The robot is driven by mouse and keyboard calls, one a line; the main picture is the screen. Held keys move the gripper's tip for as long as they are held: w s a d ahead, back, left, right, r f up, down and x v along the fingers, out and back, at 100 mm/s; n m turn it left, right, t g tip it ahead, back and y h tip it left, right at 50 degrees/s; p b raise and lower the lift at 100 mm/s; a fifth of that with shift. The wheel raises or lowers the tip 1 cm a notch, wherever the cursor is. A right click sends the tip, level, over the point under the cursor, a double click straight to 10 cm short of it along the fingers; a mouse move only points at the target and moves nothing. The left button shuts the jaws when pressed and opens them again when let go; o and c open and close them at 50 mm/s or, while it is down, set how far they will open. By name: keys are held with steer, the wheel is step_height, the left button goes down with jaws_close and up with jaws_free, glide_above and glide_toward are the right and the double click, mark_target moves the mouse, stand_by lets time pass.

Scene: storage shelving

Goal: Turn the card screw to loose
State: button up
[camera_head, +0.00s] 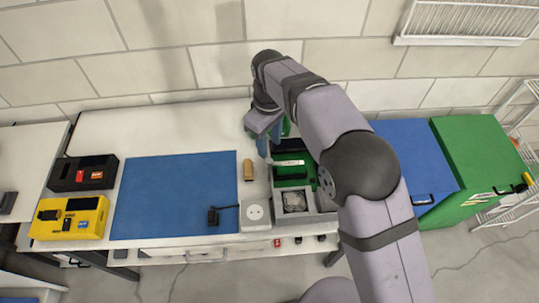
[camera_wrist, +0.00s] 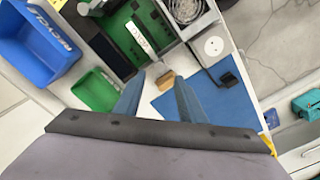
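A grey open case (camera_head: 322,217) with a green board (camera_head: 288,182) inside stands on the bench; the board also shows in the wrist view (camera_wrist: 117,38). A white card (camera_head: 288,163) lies across the board and shows in the wrist view (camera_wrist: 139,38). A small pale part is at the card's near end in the wrist view; I cannot make out the screw or its setting. My gripper (camera_head: 268,150) is over the case's left edge by the card end. In the wrist view its two blue fingers (camera_wrist: 158,82) are apart with nothing between them.
A tan block (camera_head: 248,170) sits beside the case. A white socket box (camera_head: 255,215) with a black plug (camera_head: 213,216) is in front. A blue mat (camera_head: 165,195) lies left, past it yellow (camera_head: 70,217) and black (camera_head: 83,174) devices. Blue (camera_wrist: 35,45) and green (camera_wrist: 97,90) bins are nearby.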

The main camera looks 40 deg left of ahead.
mark_target(270, 160)
steer(key=shift+f+p, duration=1)
steer(key=shift+f, duration=2.5)
jaws_close()
